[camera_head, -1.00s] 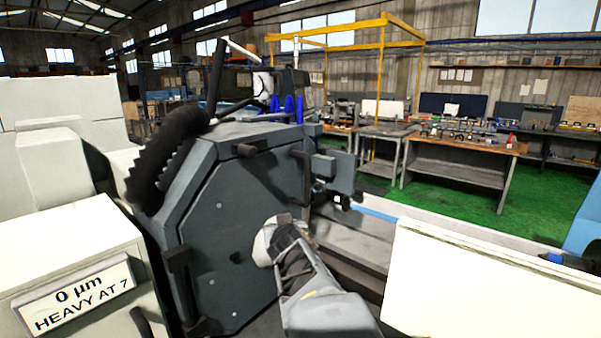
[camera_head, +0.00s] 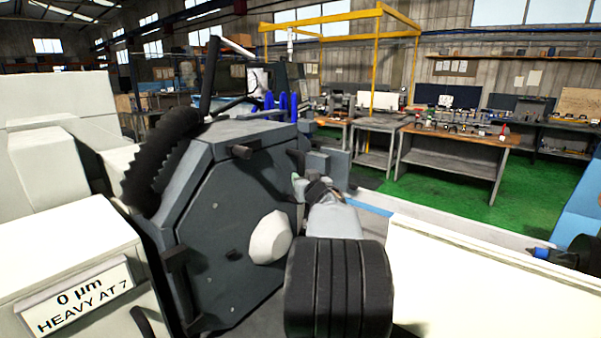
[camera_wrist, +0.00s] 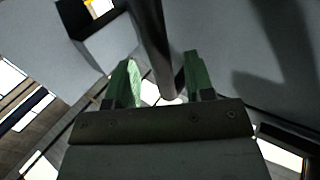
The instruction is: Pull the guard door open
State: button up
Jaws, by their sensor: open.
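The guard door (camera_head: 235,220) is the flat dark grey front plate of the octagonal wheel guard in the head view, and it looks closed. A dark bar handle (camera_head: 294,160) stands at its right edge, partly hidden by my gripper (camera_head: 298,186). In the wrist view my gripper (camera_wrist: 160,68) has its two green fingers apart. A dark bar (camera_wrist: 148,40), seemingly that handle, runs between them, nearer the right finger. I cannot tell whether either finger touches it.
A pale round boss (camera_head: 269,238) sticks out of the door. Another dark bar (camera_head: 178,275) is at the door's left edge. A ribbed black hose (camera_head: 160,155) arches beside the guard. A cream machine cover (camera_head: 470,285) stands right of my arm.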

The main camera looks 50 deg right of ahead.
jog(key=shift+p+x, duration=0.35)
jog(key=shift+x, duration=1.8)
grip_shut()
